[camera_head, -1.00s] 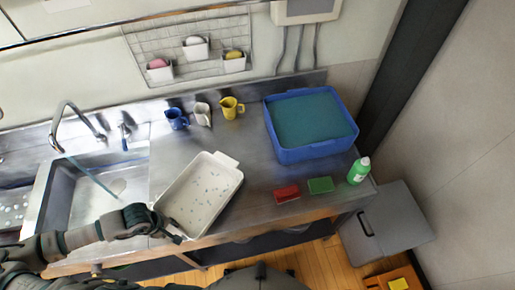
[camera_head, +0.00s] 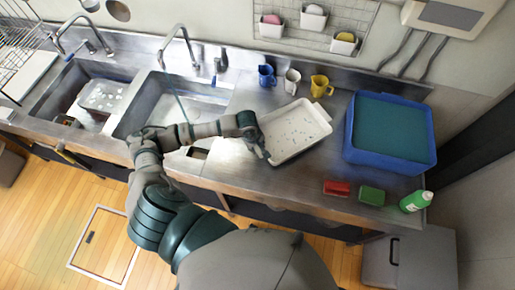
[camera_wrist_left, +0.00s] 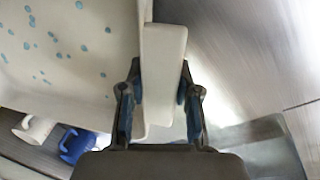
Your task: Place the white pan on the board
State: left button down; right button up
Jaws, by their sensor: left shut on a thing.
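The white pan (camera_head: 295,132), a shallow rectangular tray with blue specks, is over the steel counter right of the nearer sink. My left gripper (camera_head: 260,148) is shut on its near-left handle. In the left wrist view, the two fingers of the gripper (camera_wrist_left: 160,88) lie on either side of the white handle (camera_wrist_left: 164,55), and the speckled inside of the pan (camera_wrist_left: 50,40) shows at upper left. I cannot tell whether the pan touches the counter. A flat white surface (camera_head: 28,76), possibly the board, lies by the wire rack at far left. My right gripper is not in view.
Blue (camera_head: 267,76), white (camera_head: 292,80) and yellow (camera_head: 320,86) cups stand behind the pan. A blue bin (camera_head: 390,164) is to its right. Red (camera_head: 337,188) and green (camera_head: 371,196) blocks and a green bottle (camera_head: 416,201) are near the front edge. Two sinks lie left.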

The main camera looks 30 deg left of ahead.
pick_arm(q)
jog(key=shift+w+a+f, duration=0.1)
jog(key=shift+f, duration=0.05)
jog(key=f, duration=0.1)
jog(key=a+f, duration=0.1)
jog(key=f+p, duration=0.1)
jog(key=shift+a+f, duration=0.25)
jog(key=shift+f, duration=0.05)
jog(key=c, duration=0.9)
grip_release()
jog(key=shift+d, duration=0.2)
jog(key=shift+o, duration=0.4)
jog(key=shift+d, duration=0.2)
jog(key=shift+d+r, duration=0.1)
jog(key=shift+d, duration=0.1)
jog(key=shift+r, duration=0.35)
notch_tip(320, 180, up, 11)
jog(key=s+a+b, duration=0.1)
jog(key=s+b, duration=0.1)
jog(key=shift+a, duration=0.2)
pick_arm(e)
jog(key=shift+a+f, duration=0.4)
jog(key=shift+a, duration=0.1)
pick_arm(q)
jog(key=shift+a, duration=0.2)
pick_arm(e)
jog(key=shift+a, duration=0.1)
